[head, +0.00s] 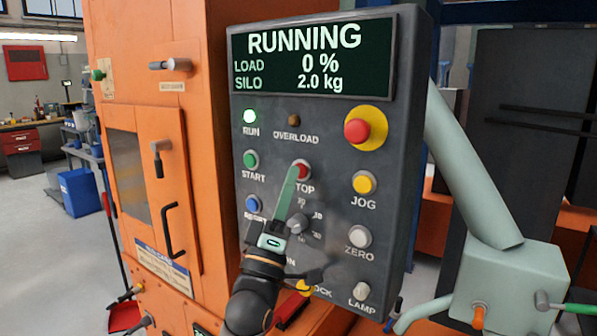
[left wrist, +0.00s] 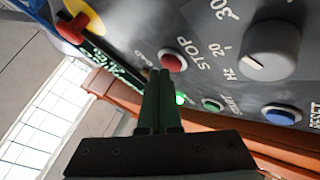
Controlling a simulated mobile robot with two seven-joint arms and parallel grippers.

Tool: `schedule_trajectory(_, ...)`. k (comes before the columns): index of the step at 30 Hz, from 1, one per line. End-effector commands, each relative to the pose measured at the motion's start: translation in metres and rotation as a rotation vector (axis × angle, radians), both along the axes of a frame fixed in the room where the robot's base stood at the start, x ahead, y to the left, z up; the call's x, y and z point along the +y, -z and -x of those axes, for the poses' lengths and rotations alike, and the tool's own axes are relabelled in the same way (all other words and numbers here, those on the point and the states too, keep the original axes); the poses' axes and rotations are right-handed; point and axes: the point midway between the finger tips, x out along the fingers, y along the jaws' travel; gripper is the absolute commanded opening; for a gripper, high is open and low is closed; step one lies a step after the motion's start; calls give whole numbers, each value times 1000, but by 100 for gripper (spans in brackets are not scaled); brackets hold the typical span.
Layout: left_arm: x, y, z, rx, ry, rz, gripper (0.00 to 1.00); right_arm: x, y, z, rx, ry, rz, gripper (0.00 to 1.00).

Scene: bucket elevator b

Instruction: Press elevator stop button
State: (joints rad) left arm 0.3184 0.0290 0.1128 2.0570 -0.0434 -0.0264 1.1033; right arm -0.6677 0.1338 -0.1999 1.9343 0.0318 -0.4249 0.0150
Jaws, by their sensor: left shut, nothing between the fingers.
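The red STOP button (head: 302,168) is on the dark grey control panel (head: 328,190), in the middle column under the OVERLOAD lamp. It also shows in the left wrist view (left wrist: 172,61). My left gripper (head: 293,171) is shut and empty, its slim green fingers pointing up at the panel. The fingertips overlap the button's left edge in the head view. In the left wrist view the fingertips (left wrist: 160,73) lie just beside the button; I cannot tell whether they touch it. The display (head: 312,58) reads RUNNING, load 0 %, silo 2.0 kg. The RUN lamp (head: 250,116) glows green. My right gripper is not in view.
A red emergency mushroom button (head: 358,130) on yellow is up right of STOP. The green START button (head: 250,159), blue RESET button (head: 253,205), yellow JOG button (head: 364,183) and a grey knob (head: 298,223) are nearby. An orange cabinet (head: 190,110) stands left.

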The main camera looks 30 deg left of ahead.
Motion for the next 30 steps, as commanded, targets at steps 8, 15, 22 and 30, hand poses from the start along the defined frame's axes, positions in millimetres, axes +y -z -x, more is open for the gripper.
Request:
schedule_trajectory(8,0,0,-3,0,0,0,0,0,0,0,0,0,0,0)
schedule_trajectory(15,-1,0,-6,0,0,0,0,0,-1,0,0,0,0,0)
schedule_trajectory(22,-1,0,-9,1,0,0,0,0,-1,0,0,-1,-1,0)
schedule_trajectory(30,-1,0,-8,1,0,0,0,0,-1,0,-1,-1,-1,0)
